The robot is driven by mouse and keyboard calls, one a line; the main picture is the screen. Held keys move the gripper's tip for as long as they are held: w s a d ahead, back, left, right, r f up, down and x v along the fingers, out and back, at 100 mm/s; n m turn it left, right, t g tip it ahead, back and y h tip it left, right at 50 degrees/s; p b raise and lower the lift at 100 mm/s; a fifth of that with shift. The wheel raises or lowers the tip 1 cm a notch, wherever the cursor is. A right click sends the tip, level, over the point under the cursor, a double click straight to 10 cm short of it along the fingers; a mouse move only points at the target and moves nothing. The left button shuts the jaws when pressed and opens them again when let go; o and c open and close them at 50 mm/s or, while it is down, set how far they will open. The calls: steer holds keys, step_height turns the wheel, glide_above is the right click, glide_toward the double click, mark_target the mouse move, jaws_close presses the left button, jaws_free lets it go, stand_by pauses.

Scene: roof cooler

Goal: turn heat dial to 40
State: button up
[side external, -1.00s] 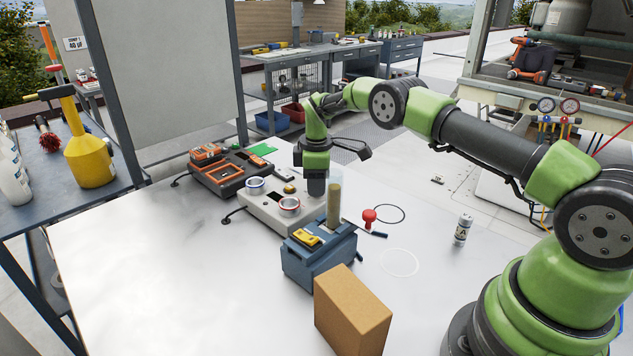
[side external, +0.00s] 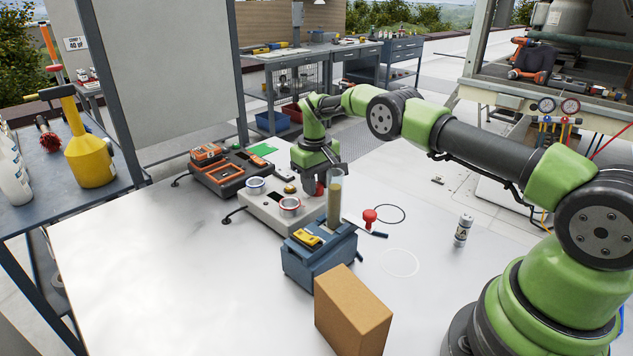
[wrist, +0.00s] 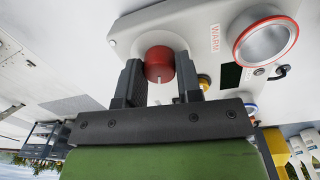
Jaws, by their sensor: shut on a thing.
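The heat dial is a red round knob (wrist: 159,66) with a white pointer line, on the pale face of a control box (wrist: 205,40). In the wrist view my gripper (wrist: 159,77) has one dark finger on each side of the dial and is shut on it. The dial's scale numbers cannot be read. In the side view the light-coloured box (side external: 262,210) stands on the white table, with my gripper (side external: 318,188) low over its right end. A clear tube partly hides the fingers and dial there.
A red-ringed cup (wrist: 265,40) sits beside the word WARM on the box. In the side view, a blue-grey unit (side external: 318,260) with the tube (side external: 334,200) stands close in front of my gripper. A cardboard box (side external: 352,310) is nearer. The table's left front is clear.

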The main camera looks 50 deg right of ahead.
steer(key=shift+m, duration=0.9)
steer(key=o, duration=0.9)
steer(key=shift+o, duration=0.2)
step_height(320, 180, up, 10)
steer(key=shift+a, duration=0.2)
